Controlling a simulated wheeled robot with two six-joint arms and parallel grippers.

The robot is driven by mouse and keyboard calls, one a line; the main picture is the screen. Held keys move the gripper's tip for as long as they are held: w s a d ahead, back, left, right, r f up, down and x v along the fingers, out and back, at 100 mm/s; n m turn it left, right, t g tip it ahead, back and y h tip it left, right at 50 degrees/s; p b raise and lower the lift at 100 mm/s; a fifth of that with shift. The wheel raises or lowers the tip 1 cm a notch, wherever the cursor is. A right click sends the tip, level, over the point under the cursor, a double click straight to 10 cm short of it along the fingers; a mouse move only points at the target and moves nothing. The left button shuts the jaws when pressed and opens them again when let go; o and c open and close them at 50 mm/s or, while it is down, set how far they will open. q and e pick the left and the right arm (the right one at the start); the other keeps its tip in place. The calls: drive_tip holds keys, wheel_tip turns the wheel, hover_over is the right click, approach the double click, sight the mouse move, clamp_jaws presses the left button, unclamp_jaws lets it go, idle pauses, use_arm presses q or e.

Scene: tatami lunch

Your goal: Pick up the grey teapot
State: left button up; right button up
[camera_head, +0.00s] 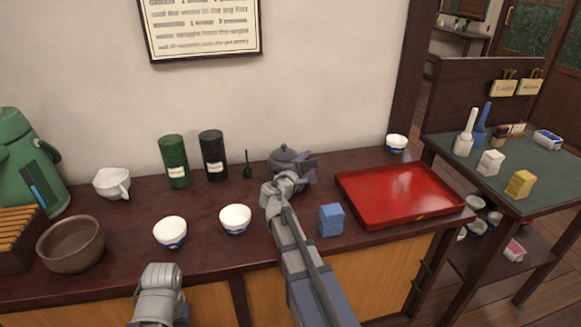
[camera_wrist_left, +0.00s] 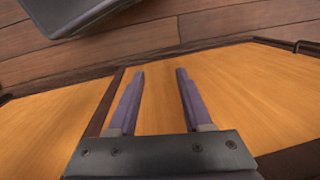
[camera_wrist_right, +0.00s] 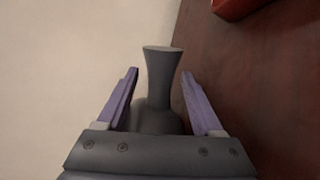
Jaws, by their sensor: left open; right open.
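The grey teapot (camera_head: 284,155) stands on the dark wooden counter near the wall, partly hidden behind my right arm and gripper. My right gripper (camera_head: 307,165) is at the teapot's right side, open. In the right wrist view, a grey flared part of the teapot (camera_wrist_right: 162,90), which looks like its handle, stands between the two open fingers, with a gap on each side. My left gripper (camera_wrist_left: 160,72) is open and empty, facing the wooden cabinet front below the counter; in the head view only part of my left arm shows.
A red tray (camera_head: 400,195) lies right of the teapot, with a blue block (camera_head: 331,219) in front. A dark spoon (camera_head: 248,165), a black canister (camera_head: 213,155) and a green canister (camera_head: 174,161) stand to its left. White bowls (camera_head: 235,219) (camera_head: 170,231) sit nearer the front edge.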

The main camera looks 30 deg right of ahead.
clamp_jaws()
idle(0.6)
idle(0.8)
